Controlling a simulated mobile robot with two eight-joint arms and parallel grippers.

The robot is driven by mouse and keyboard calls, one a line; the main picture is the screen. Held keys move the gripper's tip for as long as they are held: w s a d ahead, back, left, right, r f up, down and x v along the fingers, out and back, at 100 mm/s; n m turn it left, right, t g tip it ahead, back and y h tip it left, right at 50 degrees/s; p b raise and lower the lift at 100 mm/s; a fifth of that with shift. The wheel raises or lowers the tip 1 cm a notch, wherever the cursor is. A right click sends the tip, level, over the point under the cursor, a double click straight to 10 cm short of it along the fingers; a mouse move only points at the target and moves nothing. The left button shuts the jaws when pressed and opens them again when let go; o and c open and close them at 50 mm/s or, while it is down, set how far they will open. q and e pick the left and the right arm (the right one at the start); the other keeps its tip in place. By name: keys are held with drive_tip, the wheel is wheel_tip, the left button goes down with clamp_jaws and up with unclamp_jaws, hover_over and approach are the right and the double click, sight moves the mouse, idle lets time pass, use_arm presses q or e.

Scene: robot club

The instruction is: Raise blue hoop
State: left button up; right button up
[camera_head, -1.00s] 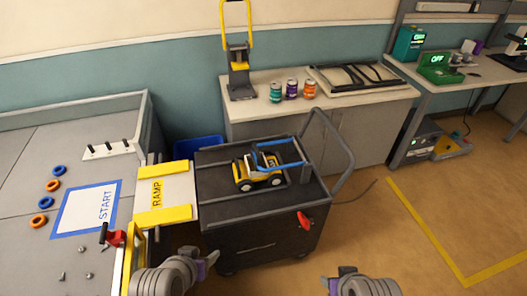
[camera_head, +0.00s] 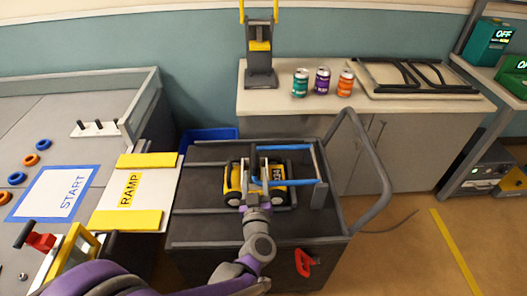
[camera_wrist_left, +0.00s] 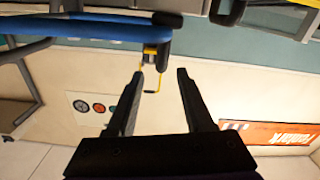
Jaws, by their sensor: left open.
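The blue hoop (camera_head: 297,182) is a blue bar frame over the yellow and black toy vehicle (camera_head: 233,185), which sits on the dark cart top. Its two side bars reach right to a grey crossbar. My left gripper (camera_head: 258,163) is open over the vehicle, close to the left end of the hoop, and hides part of both. In the left wrist view, the open fingers (camera_wrist_left: 161,76) have nothing between them, and the blue hoop (camera_wrist_left: 80,28) crosses the upper left beside them. I cannot tell whether they touch. My right gripper is out of view.
The dark cart (camera_head: 215,222) has a grey handle at right and a red lever (camera_head: 305,262) in front. A ramp (camera_head: 110,205) joins it to the grey table at left. Behind stands a bench (camera_head: 430,105) with several cans and a press (camera_head: 261,60).

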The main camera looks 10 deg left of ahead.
sight(254, 148)
use_arm(q)
drive_tip(key=x, duration=1)
drive_tip(key=shift+w+a+b, duration=0.1)
drive_tip(key=shift+b, duration=0.3)
clamp_jaws()
idle(0.9)
